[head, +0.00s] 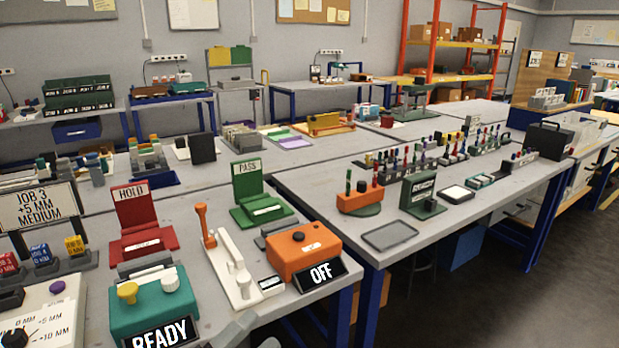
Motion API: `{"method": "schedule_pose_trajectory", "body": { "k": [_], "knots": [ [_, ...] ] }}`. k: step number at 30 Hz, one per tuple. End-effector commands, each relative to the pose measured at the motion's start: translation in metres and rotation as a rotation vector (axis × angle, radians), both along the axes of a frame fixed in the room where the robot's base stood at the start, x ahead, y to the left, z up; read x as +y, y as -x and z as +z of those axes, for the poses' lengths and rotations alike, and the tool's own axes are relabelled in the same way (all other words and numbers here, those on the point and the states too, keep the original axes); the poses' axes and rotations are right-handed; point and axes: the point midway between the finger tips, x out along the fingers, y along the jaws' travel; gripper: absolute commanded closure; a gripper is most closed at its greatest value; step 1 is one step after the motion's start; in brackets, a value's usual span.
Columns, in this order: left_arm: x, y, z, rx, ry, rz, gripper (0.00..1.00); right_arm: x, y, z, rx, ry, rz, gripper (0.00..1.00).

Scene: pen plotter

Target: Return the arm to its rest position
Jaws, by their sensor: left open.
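My left gripper (234,331) shows only as a pale grey part at the bottom edge, low between the teal box and the orange box; it is open, and I see nothing held in it. A white device with a long white bar (238,262) and an upright orange lever (204,226) stands on the near bench. To its right is the orange box (302,255) with an OFF sign (320,273). To its left is the teal box (152,300) with a yellow knob and a READY sign (160,336). My right gripper is not in view.
Behind stand a red HOLD stand (140,222) and a green PASS stand (256,192). At left are a JOB 3 sign (38,207) and a white dial box (42,318). The right bench holds a grey tray (390,235) and pen racks; its front right is bare.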

Motion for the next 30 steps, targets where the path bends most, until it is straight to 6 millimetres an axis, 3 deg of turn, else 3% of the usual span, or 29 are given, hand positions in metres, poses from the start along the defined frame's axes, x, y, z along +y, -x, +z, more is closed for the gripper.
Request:
{"method": "schedule_pose_trajectory", "body": {
  "k": [5,9,15,21,30],
  "knots": [
    [0.049,0.015,-0.068,0.509,0.299,0.221,0.37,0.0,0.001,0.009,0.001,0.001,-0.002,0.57],
    [0.084,0.052,-0.131,0.884,0.523,0.402,0.37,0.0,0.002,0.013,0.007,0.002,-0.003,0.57],
    [0.112,0.117,-0.194,1.252,0.754,0.603,0.37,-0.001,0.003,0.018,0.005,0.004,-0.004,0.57],
    [0.119,0.145,-0.213,1.377,0.836,0.678,0.37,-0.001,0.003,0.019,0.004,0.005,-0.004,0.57],
    [0.119,0.145,-0.214,1.378,0.835,0.678,0.37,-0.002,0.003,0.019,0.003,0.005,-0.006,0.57]
  ]
}}
